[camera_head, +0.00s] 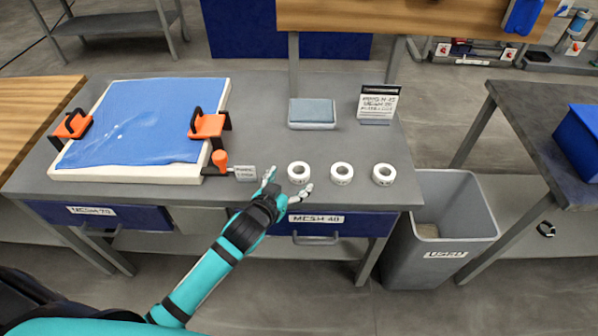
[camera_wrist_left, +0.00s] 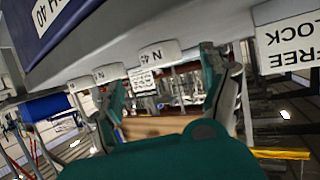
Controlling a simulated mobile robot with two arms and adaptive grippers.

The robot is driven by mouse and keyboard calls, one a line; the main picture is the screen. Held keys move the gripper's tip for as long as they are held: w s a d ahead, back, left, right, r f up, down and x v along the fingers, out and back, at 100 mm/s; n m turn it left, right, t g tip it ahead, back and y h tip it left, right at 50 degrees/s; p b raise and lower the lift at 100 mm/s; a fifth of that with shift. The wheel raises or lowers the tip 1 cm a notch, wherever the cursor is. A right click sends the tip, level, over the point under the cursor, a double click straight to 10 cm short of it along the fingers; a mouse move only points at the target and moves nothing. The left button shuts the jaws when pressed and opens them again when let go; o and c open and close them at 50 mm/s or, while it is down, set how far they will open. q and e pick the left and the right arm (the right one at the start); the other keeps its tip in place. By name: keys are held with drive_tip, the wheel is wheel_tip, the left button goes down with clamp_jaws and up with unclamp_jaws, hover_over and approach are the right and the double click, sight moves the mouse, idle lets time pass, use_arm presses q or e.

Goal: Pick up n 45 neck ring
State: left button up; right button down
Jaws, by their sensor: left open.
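Three white neck rings lie in a row near the front edge of the grey table: left ring (camera_head: 299,172), middle ring (camera_head: 341,173) and right ring (camera_head: 383,174). My left gripper (camera_head: 288,184) is open at the left ring, with one finger on its left and the other at its front right. In the left wrist view the picture is upside down, and the nearest ring (camera_wrist_left: 157,54) shows between the open fingers. Its side mark seems to begin "N 4"; the rest is not clear. The other rings' marks are too small to read. My right gripper is not in view.
A small grey label (camera_head: 245,173) stands left of the gripper. A framed blue cloth (camera_head: 140,120) with orange clamps fills the table's left. A grey-blue pad (camera_head: 312,112) and a sign (camera_head: 379,102) stand behind the rings. A grey bin (camera_head: 440,255) stands at the right.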

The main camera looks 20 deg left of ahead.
sight(302, 168)
use_arm(q)
drive_tip(key=x, duration=0.5)
drive_tip(key=shift+w+r+p, duration=0.25)
drive_tip(key=shift+w+p, duration=0.1)
drive_tip(key=c, duration=1.2)
